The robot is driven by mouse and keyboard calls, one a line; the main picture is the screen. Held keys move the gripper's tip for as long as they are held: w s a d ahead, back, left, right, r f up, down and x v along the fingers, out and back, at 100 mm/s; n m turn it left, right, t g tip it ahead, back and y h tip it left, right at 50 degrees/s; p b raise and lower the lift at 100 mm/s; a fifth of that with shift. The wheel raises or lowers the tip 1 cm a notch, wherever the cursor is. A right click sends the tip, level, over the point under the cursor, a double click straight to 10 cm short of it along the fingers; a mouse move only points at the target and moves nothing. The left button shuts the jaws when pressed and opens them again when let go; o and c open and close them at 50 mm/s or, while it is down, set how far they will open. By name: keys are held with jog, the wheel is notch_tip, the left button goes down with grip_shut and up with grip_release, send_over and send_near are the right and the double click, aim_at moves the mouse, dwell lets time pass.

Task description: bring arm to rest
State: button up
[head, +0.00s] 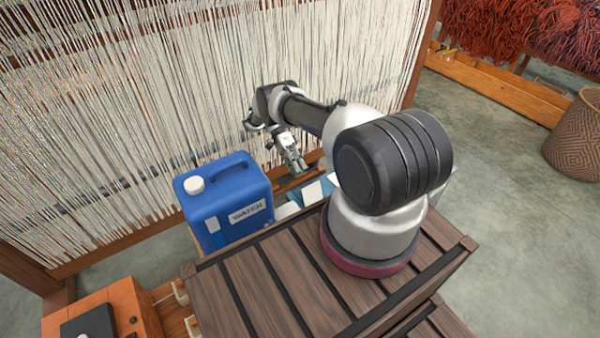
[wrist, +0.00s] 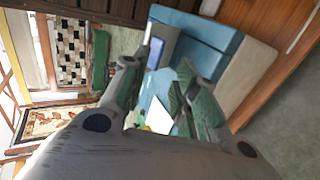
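My arm reaches out from its base toward the loom, bent, with the wrist above the far side of the slatted wooden top. My gripper (head: 294,160) points downward, just right of the blue water jug, and appears apart from it. In the wrist view my gripper (wrist: 160,72) shows two fingers spread apart with nothing held between them. Beyond the fingers are light blue surfaces (wrist: 205,28) and a white card-like piece (wrist: 158,116).
The blue jug (head: 222,212) marked WATER stands close to the gripper. Behind it hangs a loom's pale warp (head: 150,110). An orange wooden box (head: 135,305) is at lower left. A woven basket (head: 577,140) stands far right. Floor at right (head: 510,200) is clear.

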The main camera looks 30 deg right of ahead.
dwell(0.4)
jog(key=w+r+n+t, duration=0.2)
jog(key=w+r, duration=0.2)
jog(key=r, duration=0.6)
jog(key=w+r+n+t, duration=0.15)
jog(key=w+r, duration=0.25)
jog(key=r, duration=0.7)
jog(key=s+a+r+n+t, duration=0.1)
jog(key=s+r+n+t, duration=0.1)
jog(key=r, duration=0.9)
jog(key=s+a+r+n+t, duration=0.1)
jog(key=a+r+n+t, duration=0.1)
jog(key=r, duration=0.9)
jog(key=s+a+r+n+t, duration=0.2)
jog(key=s+r+n+t, duration=0.3)
jog(key=s+r, duration=1.05)
jog(key=s+f+n+t, duration=0.1)
jog(key=s+n+t, duration=0.1)
jog(key=s, duration=0.7)
jog(key=s+a+f+n+t, duration=0.1)
jog(key=s+n+t, duration=0.1)
jog(key=s, duration=0.6)
jog(key=shift+s+a+f+n, duration=0.25)
jog(key=shift+s+f+n, duration=0.15)
jog(key=shift+n, duration=0.15)
